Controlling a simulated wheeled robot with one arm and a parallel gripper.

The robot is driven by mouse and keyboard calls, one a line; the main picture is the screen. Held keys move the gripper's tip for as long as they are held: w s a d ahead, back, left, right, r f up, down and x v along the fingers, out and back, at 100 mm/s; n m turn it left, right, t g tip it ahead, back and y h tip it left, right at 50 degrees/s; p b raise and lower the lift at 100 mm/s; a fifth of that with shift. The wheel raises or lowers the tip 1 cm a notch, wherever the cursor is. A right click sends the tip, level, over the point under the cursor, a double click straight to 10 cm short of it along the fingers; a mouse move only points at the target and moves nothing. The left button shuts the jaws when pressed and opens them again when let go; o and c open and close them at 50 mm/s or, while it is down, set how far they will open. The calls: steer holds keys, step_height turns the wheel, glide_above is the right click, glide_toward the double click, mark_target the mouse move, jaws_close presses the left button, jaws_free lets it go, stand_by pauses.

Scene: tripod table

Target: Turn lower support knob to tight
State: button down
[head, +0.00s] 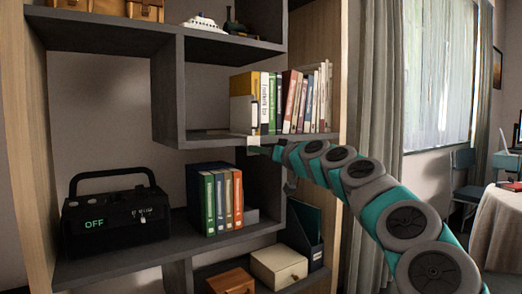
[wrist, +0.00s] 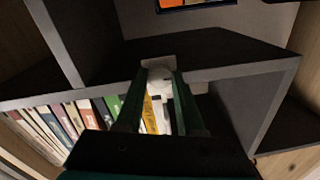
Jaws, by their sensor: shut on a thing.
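A small pale support knob (wrist: 158,84) sits at the front edge of the bookcase shelf that holds the upper row of books. In the wrist view it lies between the two dark green fingers of my gripper (wrist: 160,105), which is shut on it. A pale bracket piece shows behind it at the shelf edge. In the head view my gripper (head: 265,149) reaches this shelf edge (head: 215,142) from the right, just below the books. The knob is mostly hidden there, and I cannot read any tight or loose mark.
Upright books (head: 288,100) stand close above my gripper. Below are a row of binders (head: 220,200), a black box marked OFF (head: 115,218) and a cream drawer box (head: 279,267). Grey curtains (head: 378,80) hang to the right. The shelf left of the books is bare.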

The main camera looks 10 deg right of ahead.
steer(key=m+p, duration=0.4)
steer(key=m, duration=0.4)
steer(key=m+h+p, duration=0.1)
steer(key=m+p, duration=0.4)
steer(key=m, duration=0.4)
steer(key=shift+d+m+t, duration=0.1)
steer(key=shift+m+t, duration=0.2)
steer(key=shift+t, duration=0.1)
steer(key=shift+f+m, duration=0.1)
steer(key=shift+m, duration=0.2)
steer(key=c, duration=0.5)
jaws_free()
steer(key=shift+c, duration=0.2)
steer(key=v, duration=0.7)
steer(key=shift+s+b, duration=0.35)
steer(key=shift+b, duration=0.05)
steer(key=shift+d, duration=0.15)
